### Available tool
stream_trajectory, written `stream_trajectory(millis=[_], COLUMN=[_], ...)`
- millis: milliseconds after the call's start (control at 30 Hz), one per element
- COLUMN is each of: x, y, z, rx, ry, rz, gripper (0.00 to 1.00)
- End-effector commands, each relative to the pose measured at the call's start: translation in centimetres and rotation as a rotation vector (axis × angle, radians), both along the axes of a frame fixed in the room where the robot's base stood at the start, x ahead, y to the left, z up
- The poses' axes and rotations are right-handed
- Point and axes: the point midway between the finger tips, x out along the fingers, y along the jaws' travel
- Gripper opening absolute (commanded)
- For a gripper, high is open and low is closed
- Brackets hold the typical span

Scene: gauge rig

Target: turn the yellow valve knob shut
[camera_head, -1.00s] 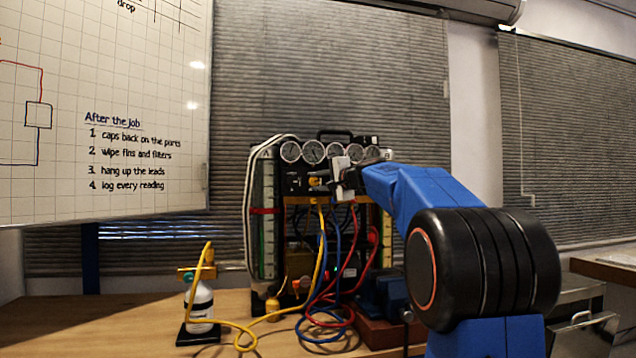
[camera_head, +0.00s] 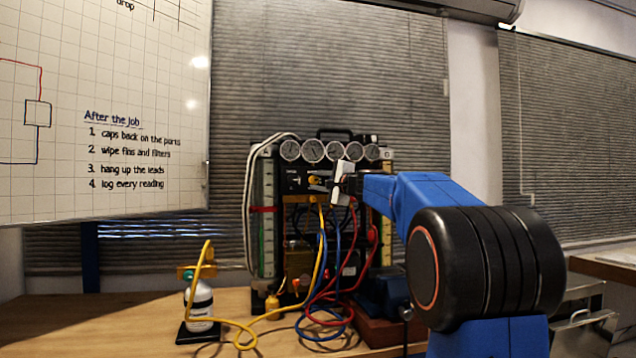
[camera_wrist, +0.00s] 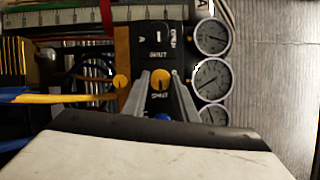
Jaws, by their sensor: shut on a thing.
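The yellow valve knob (camera_wrist: 160,79) sits on the dark front panel of the gauge rig, with small white lettering around it. In the wrist view my gripper (camera_wrist: 161,82) has one grey finger on each side of the knob and is shut on it. In the head view my gripper (camera_head: 318,182) reaches in from the right at the panel, and the knob (camera_head: 312,181) shows just left of the fingertips, partly hidden by them. The knob's exact turn angle is too small to read.
A row of round gauges (camera_head: 312,151) sits above the knob. Yellow, blue and red hoses (camera_head: 338,240) hang below my gripper. A white bottle (camera_head: 199,304) stands on the bench (camera_head: 100,325) at left.

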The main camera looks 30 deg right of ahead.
Motion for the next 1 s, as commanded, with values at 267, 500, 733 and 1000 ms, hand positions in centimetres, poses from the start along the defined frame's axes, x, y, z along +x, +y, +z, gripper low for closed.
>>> stream_trajectory(millis=[267, 500, 733, 1000], x=[0.0, -0.1, -2.6, -7.9], y=[0.0, 0.0, -0.3, -1.0], z=[-0.1, -0.1, -0.1, -0.5], rx=[0.000, 0.000, -0.001, -0.001], ry=[0.002, 0.001, 0.000, 0.000], rz=[0.000, 0.000, -0.002, -0.003], gripper=[0.45, 0.45, 0.45, 0.45])
